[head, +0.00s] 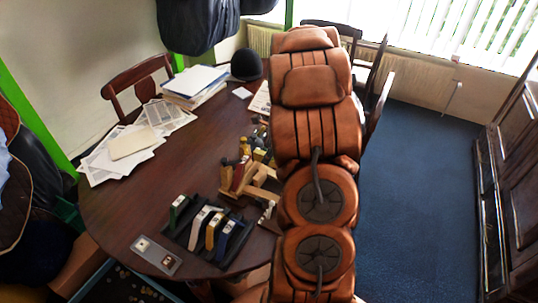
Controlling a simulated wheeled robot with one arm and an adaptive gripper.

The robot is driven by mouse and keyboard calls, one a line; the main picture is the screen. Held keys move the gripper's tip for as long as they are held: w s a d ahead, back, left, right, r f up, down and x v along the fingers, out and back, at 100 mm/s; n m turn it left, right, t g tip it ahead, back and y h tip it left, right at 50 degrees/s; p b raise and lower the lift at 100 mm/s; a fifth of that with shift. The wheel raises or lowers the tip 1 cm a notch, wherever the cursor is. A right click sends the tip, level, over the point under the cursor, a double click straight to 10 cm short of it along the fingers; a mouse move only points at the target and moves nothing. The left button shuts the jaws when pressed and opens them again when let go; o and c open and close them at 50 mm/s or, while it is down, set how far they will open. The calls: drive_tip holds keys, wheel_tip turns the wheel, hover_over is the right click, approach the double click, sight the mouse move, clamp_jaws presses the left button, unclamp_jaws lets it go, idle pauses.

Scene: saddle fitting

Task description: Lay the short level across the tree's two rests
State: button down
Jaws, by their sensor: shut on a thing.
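A pale wooden stand (262,190), which looks like the tree, is on the dark round table just left of my arm. Its right side is hidden behind my arm, and I cannot make out both rests clearly. A dark red piece and small yellow and dark pieces show at its back, too small to tell apart. I cannot pick out the short level for certain. My gripper does not show; my large orange-brown arm fills the middle of the head view and covers the area to the right of the stand.
A black rack (190,236) with green, white, yellow and blue-ended pieces stands at the table's front. A grey plate (156,256) lies to its left. Papers (135,150), a folder stack (195,84) and a black helmet (246,64) are behind. Chairs surround the table; the left-middle tabletop is clear.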

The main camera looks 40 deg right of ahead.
drive_tip(key=shift+f+b, duration=1.05)
drive_tip(key=shift+f, duration=0.4)
drive_tip(key=shift+r, duration=0.2)
drive_tip(key=shift+p, duration=0.3)
drive_tip(key=shift+f+p, duration=0.2)
drive_tip(key=shift+p, duration=0.35)
drive_tip(key=shift+f, duration=1.75)
idle(1.2)
drive_tip(key=shift+p, duration=0.4)
idle(0.7)
drive_tip(key=c, duration=0.9)
unclamp_jaws()
drive_tip(key=shift+c, duration=0.2)
drive_tip(key=shift+o, duration=0.3)
